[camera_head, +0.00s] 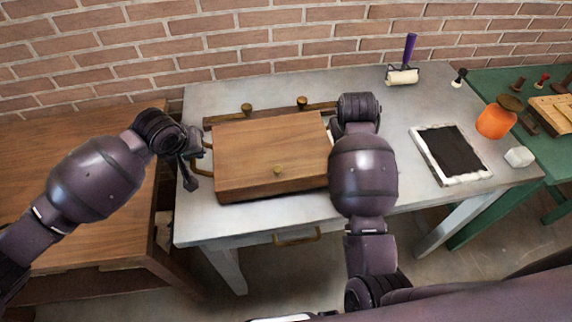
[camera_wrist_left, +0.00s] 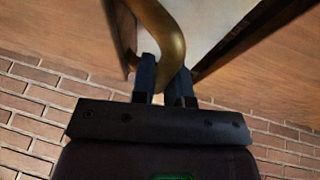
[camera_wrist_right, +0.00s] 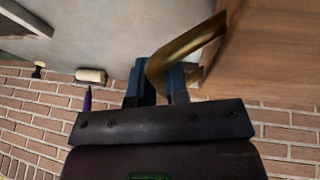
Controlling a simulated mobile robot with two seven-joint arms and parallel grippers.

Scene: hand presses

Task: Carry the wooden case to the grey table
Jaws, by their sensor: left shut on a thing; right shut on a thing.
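The wooden case (camera_head: 268,150) is over the left part of the grey table (camera_head: 230,222), its lid shut and a small brass knob on its top. I cannot tell whether it touches the tabletop. My left gripper (camera_head: 192,160) is at the case's left side, shut on a brass handle (camera_wrist_left: 165,40). My right gripper (camera_wrist_right: 158,85) is at the right side, shut on the other brass handle (camera_wrist_right: 190,45).
A brown wooden table (camera_head: 80,235) stands at the left. A framed black slab (camera_head: 452,152), a white block (camera_head: 519,157) and a roller with a purple handle (camera_head: 403,76) are on the grey table's right part.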

